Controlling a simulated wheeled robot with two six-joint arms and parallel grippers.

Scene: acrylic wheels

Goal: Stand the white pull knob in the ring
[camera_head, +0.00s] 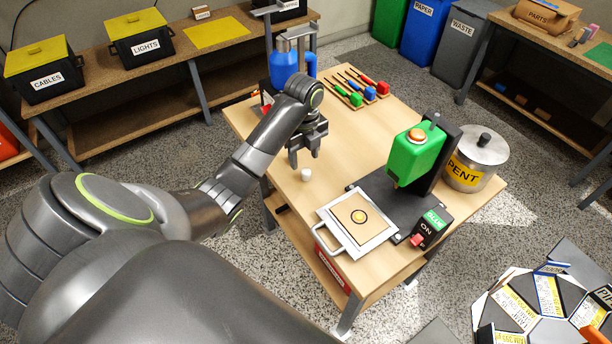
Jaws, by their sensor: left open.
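The white pull knob (306,174) is a small white piece standing on the wooden table (342,158), left of the glue station. The ring (359,217) is a small dark circle on a tan panel in a white-framed tray (335,236) with a handle, at the table's front. My left gripper (304,160) points down with open jaws just above and behind the knob in the picture. Nothing shows between its fingers. Whether the fingers reach around the knob cannot be told. My right gripper is not in view.
A green glue dispenser (417,155) stands beside the tray, with a black switch box (430,228) in front. A steel pot (475,160) is at the table's right edge. Coloured-handled tools (357,88) lie at the back. A blue machine (284,66) stands back left.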

